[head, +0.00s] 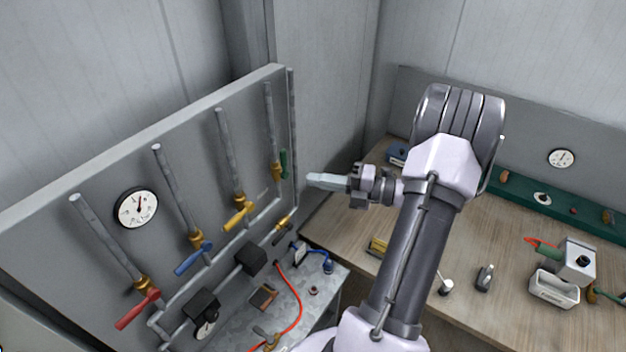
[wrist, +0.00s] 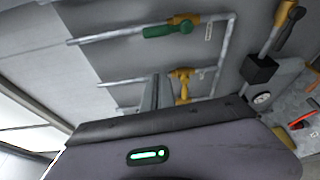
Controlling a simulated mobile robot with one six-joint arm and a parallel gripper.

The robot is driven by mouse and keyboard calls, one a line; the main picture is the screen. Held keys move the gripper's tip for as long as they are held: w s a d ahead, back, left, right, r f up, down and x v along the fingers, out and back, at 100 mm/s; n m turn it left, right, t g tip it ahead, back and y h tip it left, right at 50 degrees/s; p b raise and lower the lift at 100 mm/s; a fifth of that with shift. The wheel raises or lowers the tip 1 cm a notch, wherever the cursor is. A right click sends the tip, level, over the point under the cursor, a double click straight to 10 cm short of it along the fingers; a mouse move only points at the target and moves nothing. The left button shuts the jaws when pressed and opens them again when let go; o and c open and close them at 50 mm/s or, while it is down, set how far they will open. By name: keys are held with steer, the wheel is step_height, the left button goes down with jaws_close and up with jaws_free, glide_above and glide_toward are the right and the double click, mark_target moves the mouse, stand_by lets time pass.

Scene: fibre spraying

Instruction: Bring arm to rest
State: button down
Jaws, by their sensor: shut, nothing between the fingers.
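My arm is raised and bent in the head view. Its wrist points left, and my gripper (head: 326,180) is in the air in front of the right end of the grey pipe panel (head: 100,175). The fingers look pressed together with nothing between them. In the wrist view, my gripper (wrist: 160,92) is seen edge-on, partly behind my wrist housing. It lies in front of the pipes and the yellow-handled valve (wrist: 181,86). The green-handled valve (wrist: 172,28) shows above it. I see no contact with the panel.
The panel also bears red (head: 138,310), blue (head: 193,258) and yellow (head: 239,216) valve handles and a round gauge (head: 137,208). A metal bench (head: 325,297) with a red hose stands below. A wooden bench (head: 470,250) at right holds a grey box device (head: 575,262).

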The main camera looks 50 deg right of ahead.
steer(key=a+f+n+g+y+b, duration=0.1)
steer(key=a+f+n+g+b, duration=0.6)
steer(key=a+n+b, duration=0.6)
steer(key=a+f+n+g+b, duration=0.5)
steer(key=a+f+n+b, duration=0.4)
steer(key=a, duration=0.6)
steer(key=s+a+f+n+t+h+b, duration=0.1)
steer(key=s+a+f+n+h+b, duration=0.2)
steer(key=f+n+b, duration=0.3)
steer(key=s+a+f+n+h+b, duration=0.3)
steer(key=s+a+f+n+b, duration=0.2)
steer(key=n+b, duration=0.5)
steer(key=n, duration=0.6)
steer(key=shift+s+a+f+t, duration=0.2)
steer(key=shift+a+f+t, duration=0.05)
steer(key=shift+f+t, duration=0.15)
